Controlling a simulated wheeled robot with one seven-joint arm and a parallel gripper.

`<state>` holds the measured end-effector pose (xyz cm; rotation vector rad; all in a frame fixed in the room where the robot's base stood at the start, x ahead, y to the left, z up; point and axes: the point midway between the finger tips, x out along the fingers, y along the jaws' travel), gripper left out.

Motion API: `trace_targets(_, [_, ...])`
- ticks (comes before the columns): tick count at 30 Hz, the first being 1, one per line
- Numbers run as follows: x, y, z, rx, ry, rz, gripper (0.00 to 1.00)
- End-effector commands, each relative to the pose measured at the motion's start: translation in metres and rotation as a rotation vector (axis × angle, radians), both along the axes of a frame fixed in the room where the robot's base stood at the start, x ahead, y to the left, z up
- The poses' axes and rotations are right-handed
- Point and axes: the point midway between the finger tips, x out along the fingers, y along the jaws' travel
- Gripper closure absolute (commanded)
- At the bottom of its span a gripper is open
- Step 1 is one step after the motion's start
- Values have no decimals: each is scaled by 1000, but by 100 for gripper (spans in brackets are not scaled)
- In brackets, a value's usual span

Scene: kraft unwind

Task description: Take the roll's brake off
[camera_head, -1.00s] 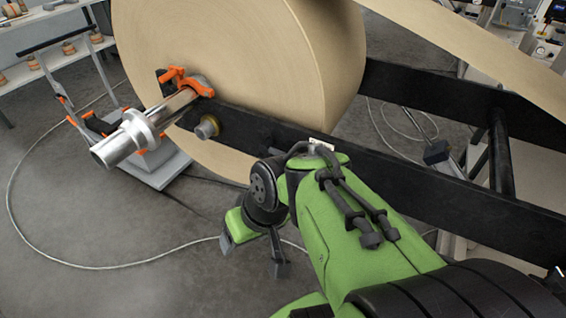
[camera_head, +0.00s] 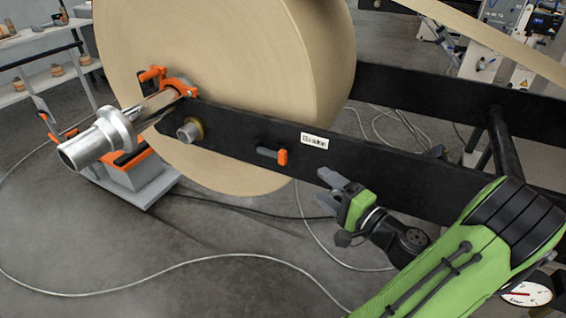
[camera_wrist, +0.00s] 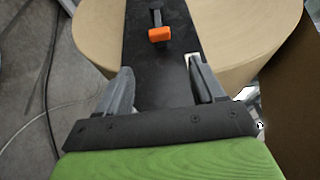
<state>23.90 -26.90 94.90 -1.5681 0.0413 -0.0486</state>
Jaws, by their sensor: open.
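The brake lever (camera_head: 270,154) is a grey bar with an orange tip, mounted on the side of the black beam (camera_head: 235,131) below a white "Brake" label (camera_head: 314,141). The big tan paper roll (camera_head: 220,75) stands behind the beam on a silver shaft. My gripper (camera_head: 326,190) is open and empty, a little right of and below the lever, fingers pointing toward the beam. In the wrist view the orange tip (camera_wrist: 159,34) is ahead of and between my two spread fingers (camera_wrist: 160,80), apart from them.
A silver shaft end (camera_head: 95,145) sticks out at the left, with an orange clamp (camera_head: 178,86) by the roll. A round knob (camera_head: 190,130) sits on the beam left of the lever. A pressure gauge (camera_head: 526,294) is at lower right. Cables lie on the floor.

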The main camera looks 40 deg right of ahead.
Motion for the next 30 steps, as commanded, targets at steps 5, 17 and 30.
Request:
trace_targets(5, [42,1,-1,-5,1,14,32])
trace_targets(17, [134,-4,1,-5,2,10,32])
trace_targets(30, [149,-6,1,-2,3,7,38])
